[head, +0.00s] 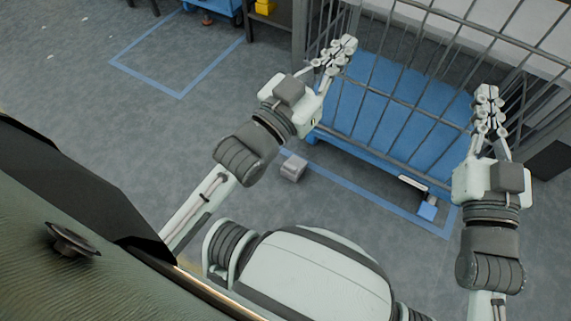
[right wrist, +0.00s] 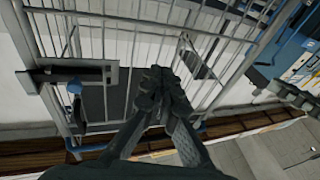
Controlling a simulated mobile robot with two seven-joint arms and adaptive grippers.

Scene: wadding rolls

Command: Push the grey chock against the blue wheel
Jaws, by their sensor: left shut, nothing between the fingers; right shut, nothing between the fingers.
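The grey chock (head: 293,168), a small block, lies on the floor just outside the near left corner of the blue-decked cage cart (head: 375,95). A small blue part (head: 427,209), perhaps the blue wheel, shows low at the cart's near right corner, well to the right of the chock; its shape is too small to be sure. My left gripper (head: 338,52) is shut and empty, raised over the cart's left end by the cage bars, away from the chock. My right gripper (head: 487,105) is shut and empty at the cart's right side; the right wrist view shows its closed fingers (right wrist: 155,92) before the bars.
Grey cage bars (head: 420,55) rise around the cart. Blue tape (head: 352,188) runs on the floor along the cart's near side. A dark panel (head: 550,160) stands at the right. Grey floor around the chock is clear.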

